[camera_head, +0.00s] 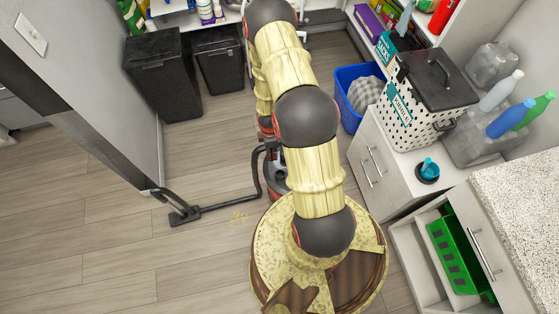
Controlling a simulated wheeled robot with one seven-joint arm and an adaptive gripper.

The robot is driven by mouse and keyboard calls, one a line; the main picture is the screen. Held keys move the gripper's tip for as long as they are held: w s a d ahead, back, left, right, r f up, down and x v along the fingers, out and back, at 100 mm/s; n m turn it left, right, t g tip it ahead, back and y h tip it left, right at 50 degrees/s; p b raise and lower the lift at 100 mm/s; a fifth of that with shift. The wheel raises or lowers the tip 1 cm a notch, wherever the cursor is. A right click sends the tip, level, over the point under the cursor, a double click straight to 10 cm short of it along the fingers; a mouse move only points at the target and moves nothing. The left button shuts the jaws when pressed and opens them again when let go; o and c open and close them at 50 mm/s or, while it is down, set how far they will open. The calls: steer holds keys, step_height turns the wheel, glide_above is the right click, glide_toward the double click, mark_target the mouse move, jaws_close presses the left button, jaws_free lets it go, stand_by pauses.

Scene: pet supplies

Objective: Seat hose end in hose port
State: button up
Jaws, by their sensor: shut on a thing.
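A canister vacuum (277,176) with a red and dark body stands on the floor, mostly hidden behind my arm. A black hose or tube (257,180) bends from beside it down to a floor head (183,215) on the left. Neither the hose end nor the hose port can be made out. My arm rises from its round base up the middle of the picture, and a further part of it shows behind at the upper left. My gripper is hidden behind the arm.
Two black bins (163,75) stand at the back left. A blue basket (352,92) is right of my arm. A white cabinet (388,165) bears a dotted crate (412,112) and bottles. An open drawer holds a green tray (458,256).

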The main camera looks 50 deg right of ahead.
steer(key=shift+s+d+f, duration=0.1)
steer(key=shift+s+f, duration=0.1)
steer(key=shift+s+f+n, duration=0.25)
steer(key=shift+n, duration=0.05)
steer(key=shift+d, duration=0.1)
steer(key=shift+s+d+f+n+p, duration=0.1)
steer(key=shift+s+f+n+p, duration=0.15)
steer(key=shift+s+f+n, duration=0.45)
steer(key=shift+s+d+f+n+p, duration=0.1)
steer(key=shift+s+f+n+p, duration=0.15)
steer(key=shift+s+f, duration=0.75)
steer(key=shift+s+r, duration=0.2)
steer(key=shift+r, duration=0.05)
steer(key=shift+f+b, duration=2.5)
steer(key=shift+f, duration=0.45)
steer(key=shift+f+b, duration=1.75)
steer(key=shift+f, duration=0.35)
steer(key=o, duration=1.2)
